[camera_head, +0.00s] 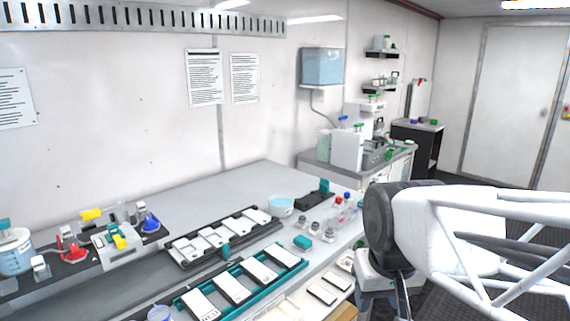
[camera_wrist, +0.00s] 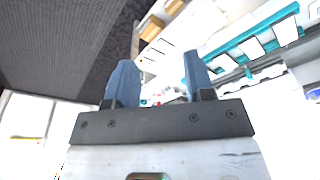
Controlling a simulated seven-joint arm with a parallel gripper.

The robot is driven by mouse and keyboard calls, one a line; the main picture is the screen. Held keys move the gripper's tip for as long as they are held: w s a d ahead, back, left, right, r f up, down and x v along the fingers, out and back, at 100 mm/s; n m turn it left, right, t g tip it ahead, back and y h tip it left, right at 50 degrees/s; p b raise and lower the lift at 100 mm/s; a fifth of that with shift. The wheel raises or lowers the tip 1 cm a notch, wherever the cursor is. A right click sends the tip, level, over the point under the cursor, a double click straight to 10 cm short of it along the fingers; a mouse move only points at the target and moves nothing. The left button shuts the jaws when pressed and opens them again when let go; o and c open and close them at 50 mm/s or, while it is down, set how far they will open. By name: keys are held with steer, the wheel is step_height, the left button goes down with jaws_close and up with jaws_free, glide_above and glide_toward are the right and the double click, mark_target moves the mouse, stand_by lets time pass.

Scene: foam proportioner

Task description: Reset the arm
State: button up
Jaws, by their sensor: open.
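My arm fills the right of the head view, a white tubular frame with a dark round joint, in front of the floor and the bench's right end. In the wrist view my gripper (camera_wrist: 158,58) shows two blue-grey fingers on a dark bar. The fingers stand wide apart, open, with nothing between them. Beyond them the wrist view shows the bench and trays at a distance, in a tilted view. I cannot make out the gripper's fingers in the head view.
A teal tray (camera_head: 187,302) with white cards and a black tray (camera_head: 178,254) with white pieces lie on the grey bench (camera_head: 245,183). A pale blue bowl (camera_head: 281,206) and a teal block (camera_head: 302,242) stand nearby. Colored valves line the left. Dark floor (camera_wrist: 60,40) lies beside the bench.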

steer(key=s+d+f+m, duration=0.1)
steer(key=s+d+f, duration=0.2)
steer(key=s, duration=0.2)
steer(key=shift+s, duration=0.25)
steer(key=shift+d+f, duration=0.1)
stand_by(2.1)
